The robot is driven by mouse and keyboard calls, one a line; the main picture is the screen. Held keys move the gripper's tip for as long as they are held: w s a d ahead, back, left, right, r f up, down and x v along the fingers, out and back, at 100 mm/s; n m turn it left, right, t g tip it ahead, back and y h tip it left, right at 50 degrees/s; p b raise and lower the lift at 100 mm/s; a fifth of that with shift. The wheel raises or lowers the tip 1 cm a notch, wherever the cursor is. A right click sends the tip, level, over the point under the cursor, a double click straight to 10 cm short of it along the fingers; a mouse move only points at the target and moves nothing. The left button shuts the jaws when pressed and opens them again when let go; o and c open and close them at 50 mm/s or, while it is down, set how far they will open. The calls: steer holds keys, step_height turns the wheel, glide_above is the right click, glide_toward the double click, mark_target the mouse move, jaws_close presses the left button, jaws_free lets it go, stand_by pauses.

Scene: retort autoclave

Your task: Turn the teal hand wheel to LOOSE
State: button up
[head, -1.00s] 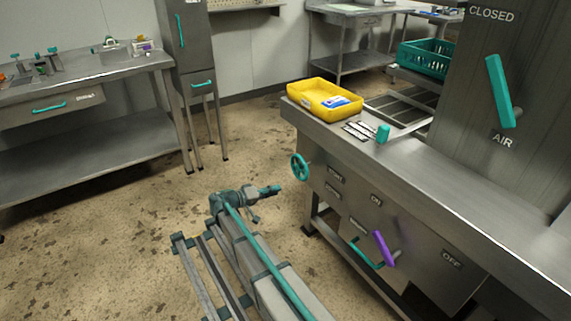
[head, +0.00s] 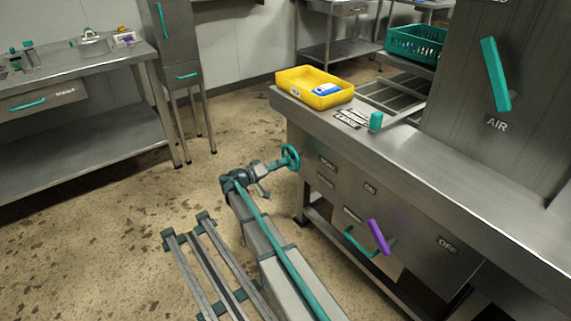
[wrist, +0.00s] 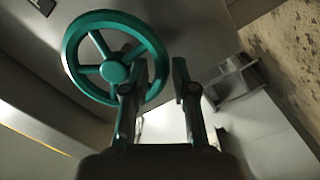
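The teal hand wheel (head: 290,158) is mounted on the left end of the steel counter front. In the wrist view the wheel (wrist: 115,72) shows its spokes and round hub, with the rim's right side between my two fingers. My gripper (wrist: 160,75) is open, with a clear gap between the fingertips. The left finger overlaps the lower right of the wheel; whether it touches the rim I cannot tell. In the head view my gripper (head: 277,166) is right at the wheel. The labels beside the wheel are too small to read surely.
A purple handle (head: 378,237) and a teal bar sit lower on the counter front. A yellow tray (head: 290,76), cards and a teal knob (head: 376,121) are on the counter top. A teal lever (head: 495,75) is on the upright panel. The floor at left is open.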

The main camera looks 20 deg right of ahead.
steer(key=shift+w+d, duration=0.2)
steer(key=shift+d, duration=0.85)
jaws_close()
steer(key=shift+s+n, duration=0.1)
steer(key=shift+n, duration=0.2)
